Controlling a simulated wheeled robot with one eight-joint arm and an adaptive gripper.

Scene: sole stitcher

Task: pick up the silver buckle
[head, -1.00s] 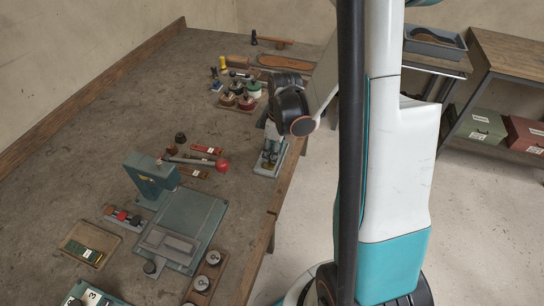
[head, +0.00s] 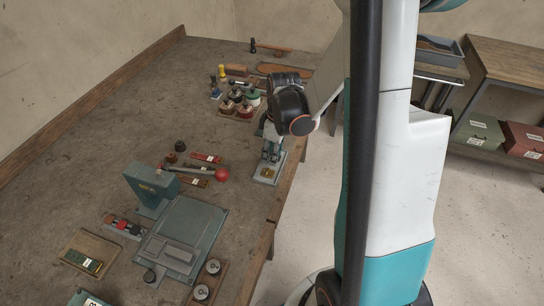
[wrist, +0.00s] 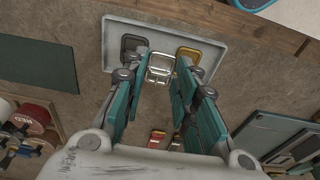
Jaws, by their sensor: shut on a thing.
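The silver buckle (wrist: 160,67) is a bright metal frame between the fingertips of my gripper (wrist: 158,76) in the wrist view. My gripper is shut on it and appears to hold it just above the grey tray (wrist: 215,58). In that tray, a dark buckle (wrist: 131,46) lies to the left and a brass buckle (wrist: 190,53) to the right. In the head view my gripper (head: 271,157) hangs over the same tray (head: 261,180) near the table's right edge. The silver buckle cannot be made out there.
A red-knobbed lever (head: 222,175) belongs to a teal press (head: 151,186) left of the tray. A stand of spools (head: 237,105) sits behind my gripper. Small red cards (head: 207,158) lie between. The left part of the table (head: 80,150) is mostly bare.

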